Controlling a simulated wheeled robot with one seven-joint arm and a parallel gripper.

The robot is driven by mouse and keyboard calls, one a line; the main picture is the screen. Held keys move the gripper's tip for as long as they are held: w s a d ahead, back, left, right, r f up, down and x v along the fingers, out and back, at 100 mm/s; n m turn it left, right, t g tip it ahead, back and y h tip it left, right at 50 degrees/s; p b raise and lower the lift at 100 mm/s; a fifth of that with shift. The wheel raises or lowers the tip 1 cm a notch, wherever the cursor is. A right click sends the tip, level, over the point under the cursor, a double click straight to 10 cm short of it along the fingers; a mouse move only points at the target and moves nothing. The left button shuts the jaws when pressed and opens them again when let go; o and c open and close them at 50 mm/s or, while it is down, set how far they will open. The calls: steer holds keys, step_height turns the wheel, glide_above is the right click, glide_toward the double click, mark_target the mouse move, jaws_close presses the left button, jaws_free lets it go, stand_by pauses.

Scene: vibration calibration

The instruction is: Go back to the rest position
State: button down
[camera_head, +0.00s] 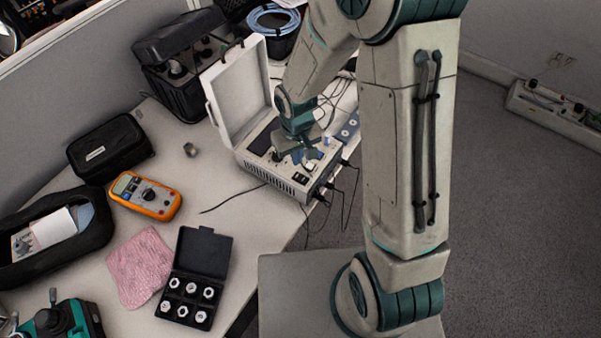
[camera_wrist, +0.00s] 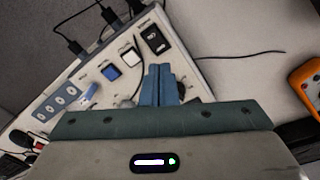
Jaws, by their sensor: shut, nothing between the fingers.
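My gripper (camera_head: 304,153) is over the control panel of the calibration unit (camera_head: 284,187), a white case with its lid (camera_head: 238,88) standing open. In the wrist view my gripper (camera_wrist: 160,74) has its two blue-grey fingers together, with nothing between them. The fingertips are in front of the panel of the calibration unit (camera_wrist: 111,62), near its switches and small display. I cannot tell whether they touch the panel. My arm hides part of the unit and the table behind it in the head view.
An orange multimeter (camera_head: 146,195), a pink cloth (camera_head: 140,267) and an open black box of fittings (camera_head: 196,279) lie on the table. Black cables (camera_head: 343,190) hang from the unit's right side. Grey floor (camera_head: 500,220) is clear at right.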

steer(key=shift+r, duration=0.2)
stand_by(0.4)
steer(key=s+d+r+m+t, duration=0.1)
steer(key=d+r, duration=0.3)
steer(key=r, duration=0.3)
steer(key=s+d+r+m+t, duration=0.1)
steer(key=s+d+r, duration=0.15)
steer(key=r, duration=0.45)
steer(key=s+d+r+m+t, duration=0.1)
steer(key=s+d+r+m, duration=0.1)
steer(key=s+d+r, duration=0.3)
steer(key=s+r, duration=0.4)
steer(key=shift+d+t, duration=0.2)
steer(key=shift+t, duration=0.2)
steer(key=shift+s, duration=0.1)
